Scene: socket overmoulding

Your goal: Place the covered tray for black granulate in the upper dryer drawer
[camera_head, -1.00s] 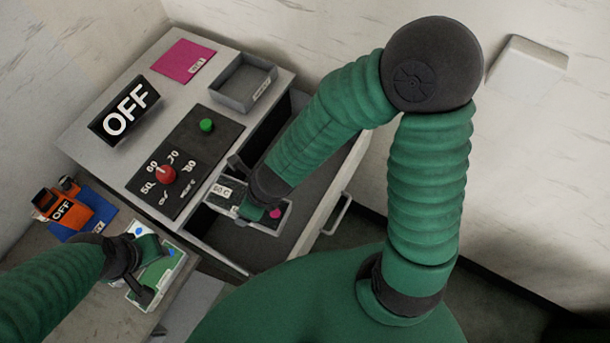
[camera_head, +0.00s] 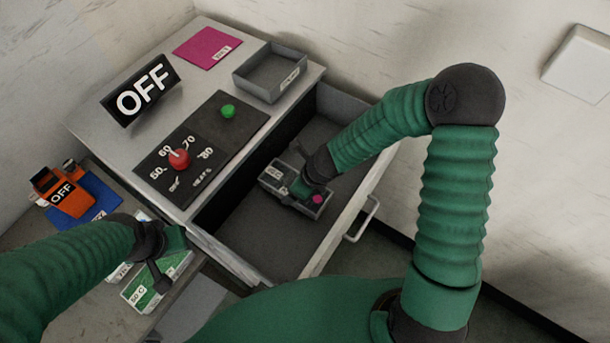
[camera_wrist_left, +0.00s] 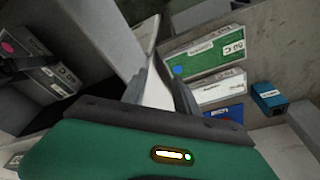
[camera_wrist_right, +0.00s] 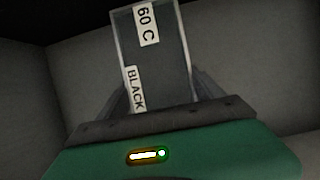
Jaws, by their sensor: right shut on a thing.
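The covered tray for black granulate (camera_head: 275,176) is a grey box with a "60 C" label and a pink dot. My right gripper (camera_head: 303,187) is shut on it, inside the open dryer drawer (camera_head: 255,240). In the right wrist view the tray (camera_wrist_right: 172,60) reads "60 C" and "BLACK" and sits between the fingers. Whether it touches the drawer floor I cannot tell. My left gripper (camera_head: 158,262) is over the green-topped tray (camera_head: 143,292) on the side table. In the left wrist view its fingers (camera_wrist_left: 163,92) are apart and that tray (camera_wrist_left: 205,62) lies beyond them.
The dryer top carries an OFF sign (camera_head: 141,91), a pink card (camera_head: 206,47), an empty grey tray (camera_head: 270,72) and a panel with a red knob (camera_head: 179,159) and a green button (camera_head: 228,111). An orange device (camera_head: 65,193) stands on a blue mat (camera_head: 95,207). The drawer floor around the tray is clear.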

